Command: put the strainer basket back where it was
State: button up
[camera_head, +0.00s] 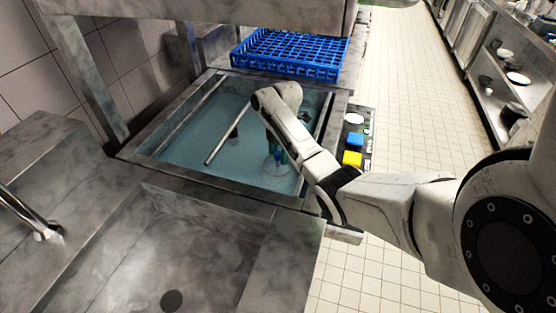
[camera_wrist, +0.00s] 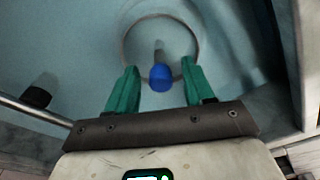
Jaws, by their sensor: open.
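The strainer basket shows in the wrist view as a thin round rim (camera_wrist: 198,38) with a stem and a blue knob (camera_wrist: 160,78). In the head view its rim (camera_head: 277,171) lies low in the water-filled sink, near the right wall. My gripper (camera_wrist: 160,68) points down into the sink, with its green fingers spread on either side of the knob. A gap shows between the knob and each finger. In the head view my gripper (camera_head: 277,152) is partly hidden by my arm. I cannot tell whether the basket sits in a drain.
A metal rod (camera_head: 222,140) crosses the filled sink (camera_head: 190,145) with a dark piece beside it. A blue rack (camera_head: 290,55) stands behind. Yellow (camera_head: 352,159) and blue (camera_head: 355,139) blocks lie on the right ledge. An empty basin (camera_head: 130,255) is in front.

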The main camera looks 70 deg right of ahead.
notch_tip(320, 180, up, 8)
jog(key=shift+s+d, duration=0.2)
jog(key=shift+d, duration=0.2)
jog(key=shift+f, duration=0.1)
